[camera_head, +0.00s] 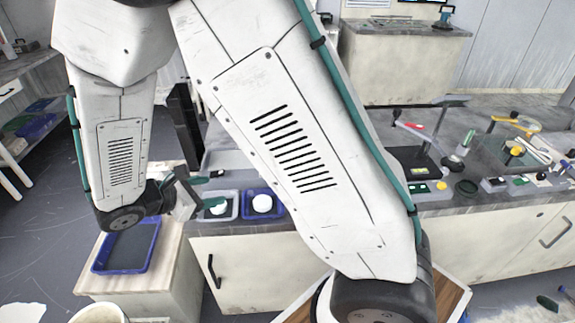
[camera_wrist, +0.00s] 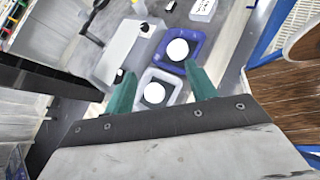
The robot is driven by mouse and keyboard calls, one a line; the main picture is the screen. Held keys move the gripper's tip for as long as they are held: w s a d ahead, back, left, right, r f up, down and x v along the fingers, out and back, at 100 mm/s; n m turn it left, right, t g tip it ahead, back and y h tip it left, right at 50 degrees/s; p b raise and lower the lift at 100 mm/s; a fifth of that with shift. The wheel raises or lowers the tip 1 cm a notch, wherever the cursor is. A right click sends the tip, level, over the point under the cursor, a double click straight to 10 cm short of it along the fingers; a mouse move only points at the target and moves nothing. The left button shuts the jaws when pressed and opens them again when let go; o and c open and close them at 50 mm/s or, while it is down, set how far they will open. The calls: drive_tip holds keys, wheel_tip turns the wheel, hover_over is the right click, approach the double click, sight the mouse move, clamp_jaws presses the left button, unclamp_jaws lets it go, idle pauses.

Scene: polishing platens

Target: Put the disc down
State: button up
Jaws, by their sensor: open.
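Two white round discs sit in two small trays side by side on the bench. One disc (camera_wrist: 155,93) is in the pale grey tray (camera_wrist: 146,78); the other disc (camera_wrist: 177,50) is in the blue tray (camera_wrist: 194,39). In the head view the grey-tray disc (camera_head: 218,209) is partly covered by a green finger, and the blue-tray disc (camera_head: 262,203) is clear. My gripper (camera_head: 207,191) is open at the grey tray. In the wrist view my gripper (camera_wrist: 160,80) has its green fingers apart, one on each side of the grey-tray disc. I cannot tell whether they touch it.
A low cabinet with an empty blue tray (camera_head: 127,247) stands at the lower left. The bench (camera_head: 270,240) runs right, with several instruments on it, including a black stand (camera_head: 415,160). A pale bucket (camera_head: 98,313) is at the bottom left.

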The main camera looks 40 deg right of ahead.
drive_tip(key=s+d+r+m+g+y, duration=0.2)
drive_tip(key=s+d+r+m+y, duration=0.15)
drive_tip(key=s+r+m, duration=0.2)
drive_tip(key=s+d+r+m+g+y, duration=0.1)
drive_tip(key=s+d+r+m+y, duration=0.1)
drive_tip(key=s+d+r+m, duration=0.4)
drive_tip(key=s+a+r+m+t+y, duration=0.2)
drive_tip(key=s+r+m+y, duration=0.3)
drive_tip(key=s, duration=0.5)
drive_tip(key=shift+s+a+r+y, duration=0.35)
drive_tip(key=shift+s+r+y, duration=0.1)
drive_tip(key=shift+r, duration=0.35)
drive_tip(key=shift+m, duration=0.25)
